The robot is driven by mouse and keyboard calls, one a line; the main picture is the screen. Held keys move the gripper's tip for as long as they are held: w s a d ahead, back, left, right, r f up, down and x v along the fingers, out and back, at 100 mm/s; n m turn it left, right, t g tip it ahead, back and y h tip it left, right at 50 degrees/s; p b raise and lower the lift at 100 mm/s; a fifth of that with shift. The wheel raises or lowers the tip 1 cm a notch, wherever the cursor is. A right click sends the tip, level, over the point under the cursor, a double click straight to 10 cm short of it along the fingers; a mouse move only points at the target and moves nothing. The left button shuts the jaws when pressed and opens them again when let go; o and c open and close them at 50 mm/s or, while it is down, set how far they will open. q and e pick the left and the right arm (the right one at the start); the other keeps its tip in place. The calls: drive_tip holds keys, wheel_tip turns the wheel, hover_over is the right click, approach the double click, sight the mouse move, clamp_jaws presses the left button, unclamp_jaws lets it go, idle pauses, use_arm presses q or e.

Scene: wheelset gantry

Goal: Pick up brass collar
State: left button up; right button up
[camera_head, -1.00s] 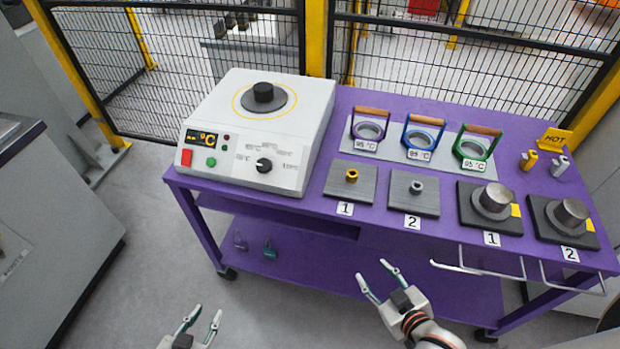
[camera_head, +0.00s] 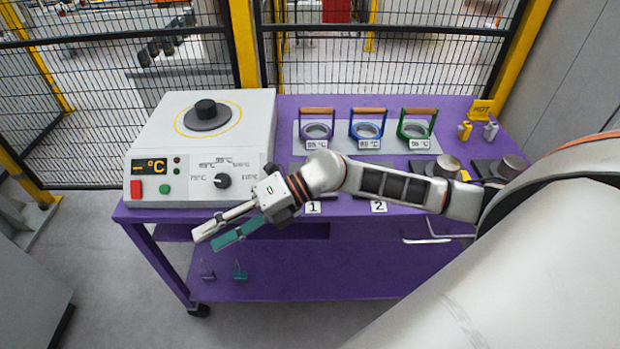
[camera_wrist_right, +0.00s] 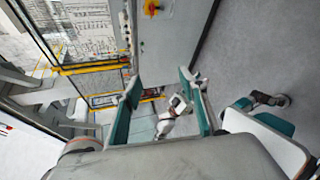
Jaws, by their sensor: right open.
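The brass collar does not show now. My right arm lies across the plates by the labels 1 (camera_head: 313,207) and 2 (camera_head: 379,207) and hides nearly all of them. My right gripper (camera_head: 206,241) is open and points left and down, in front of the purple table's front edge, below the heating unit. Nothing shows between its teal-padded fingers in the head view. The right wrist view also shows the open fingers (camera_wrist_right: 159,82), with floor and fencing beyond. My left gripper is not clearly seen in either view.
The white heating unit (camera_head: 150,185) stands on the left of the purple table (camera_head: 455,110). Several handled rings, including a green one (camera_head: 417,130), stand behind my arm. Metal cylinders (camera_head: 443,167) are at the right. Wire fencing (camera_head: 120,110) runs behind.

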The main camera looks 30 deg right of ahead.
drive_tip(key=w+d+f+t+h+b, duration=0.1)
drive_tip(key=w+d+h, duration=0.35)
drive_tip(key=d, duration=0.65)
drive_tip(key=w+d+h, duration=0.3)
drive_tip(key=d+h, duration=0.2)
drive_tip(key=d, duration=0.5)
drive_tip(key=w+d+f+t+h+b, duration=0.1)
drive_tip(key=w+d+h, duration=0.25)
drive_tip(key=d, duration=0.75)
drive_tip(key=shift+n+h, duration=0.3)
drive_tip(key=shift+n, duration=0.1)
drive_tip(key=x, duration=0.6)
drive_tip(key=shift+s+a+f+p, duration=0.1)
drive_tip(key=shift+s+a+p, duration=0.2)
drive_tip(key=shift+s+a, duration=0.1)
drive_tip(key=shift+w+f, duration=0.25)
drive_tip(key=shift+f, duration=0.25)
drive_tip(key=c, duration=1.2)
